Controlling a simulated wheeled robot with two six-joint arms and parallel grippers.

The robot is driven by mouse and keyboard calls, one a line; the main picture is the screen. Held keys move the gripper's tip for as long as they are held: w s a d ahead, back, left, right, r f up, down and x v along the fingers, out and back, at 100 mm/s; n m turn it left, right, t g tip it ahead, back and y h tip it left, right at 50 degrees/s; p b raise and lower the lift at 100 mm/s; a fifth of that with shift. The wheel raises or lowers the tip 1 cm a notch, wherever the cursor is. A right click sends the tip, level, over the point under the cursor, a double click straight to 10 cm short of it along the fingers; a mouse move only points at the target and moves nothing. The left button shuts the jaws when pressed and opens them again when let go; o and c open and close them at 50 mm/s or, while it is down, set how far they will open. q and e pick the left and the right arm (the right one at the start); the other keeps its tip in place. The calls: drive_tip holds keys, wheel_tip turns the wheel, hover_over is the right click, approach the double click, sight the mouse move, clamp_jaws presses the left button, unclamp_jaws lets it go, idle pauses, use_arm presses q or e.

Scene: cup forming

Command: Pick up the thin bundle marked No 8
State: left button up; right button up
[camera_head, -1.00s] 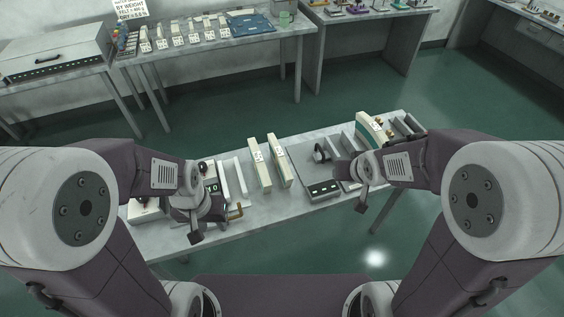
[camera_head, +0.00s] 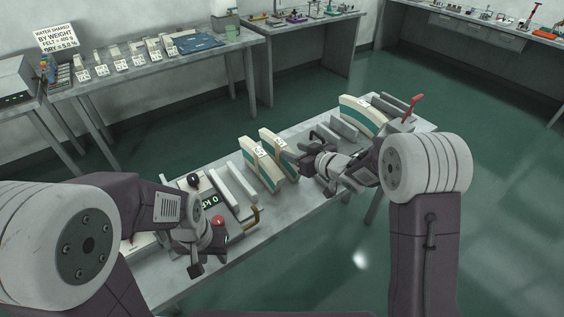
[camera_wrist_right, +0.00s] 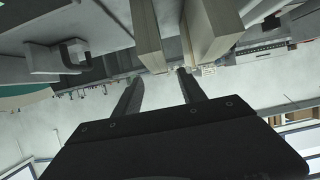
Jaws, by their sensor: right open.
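Two cream bundles with teal sides and white labels stand side by side mid-table: the left one (camera_head: 261,166) and the right one (camera_head: 280,155). Their label numbers are too small to read surely, so I cannot tell which is No 8. My right gripper (camera_head: 303,157) is just right of the right bundle, its fingertips partly hidden. In the right wrist view, my right gripper (camera_wrist_right: 158,84) is open with nothing between its fingers, and two bundle-like blocks (camera_wrist_right: 149,35) (camera_wrist_right: 208,28) lie beyond the fingertips. My left gripper (camera_head: 203,259) hangs over the table's front edge; its jaws are unclear.
A scale with a display (camera_head: 210,198) and pale bars (camera_head: 233,184) lie left of the bundles. A back bench (camera_head: 150,72) holds several small labelled blocks.

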sight(284, 146)
drive_tip(key=x, duration=0.3)
drive_tip(key=shift+a, duration=0.5)
drive_tip(key=shift+w+f, duration=0.15)
drive_tip(key=shift+w, duration=0.25)
drive_tip(key=x, duration=0.5)
drive_tip(key=shift+w+d, duration=0.1)
drive_tip(key=shift+d, duration=0.1)
drive_tip(key=shift+c, duration=1.2)
clamp_jaws()
